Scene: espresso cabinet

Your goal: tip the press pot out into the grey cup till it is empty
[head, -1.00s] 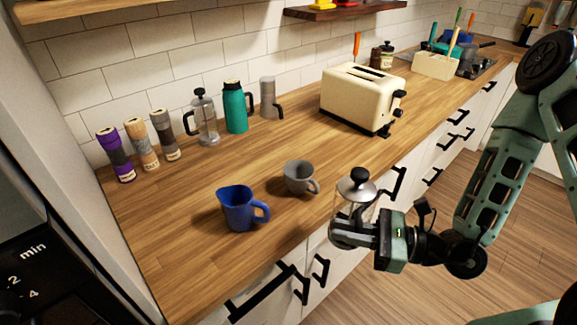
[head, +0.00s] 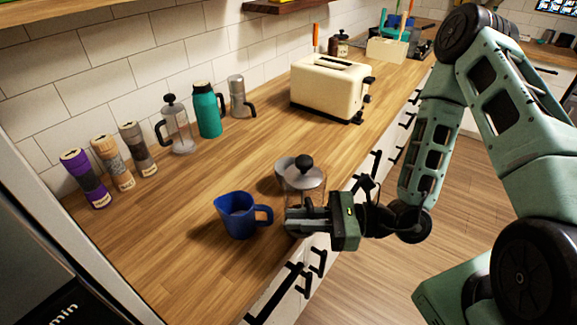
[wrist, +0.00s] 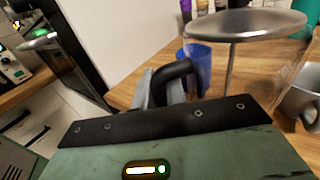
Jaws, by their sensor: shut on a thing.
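The press pot (head: 305,182), clear glass with a steel lid and black knob, is upright in my gripper (head: 308,214). My gripper is shut on its black handle (wrist: 176,72), seen in the wrist view. The pot is at the counter's front edge, and I cannot tell whether anything is inside. The grey cup (head: 281,170) stands on the counter just behind the pot, mostly hidden by it in the head view. In the wrist view the grey cup (wrist: 301,98) shows at the right edge, beside the pot's glass (wrist: 240,70).
A blue jug (head: 238,216) stands on the counter left of the pot. Behind are a second press pot (head: 179,131), a teal flask (head: 208,112), a grey moka-like pot (head: 238,97), several grinders (head: 113,165) and a cream toaster (head: 326,88). The counter's left middle is clear.

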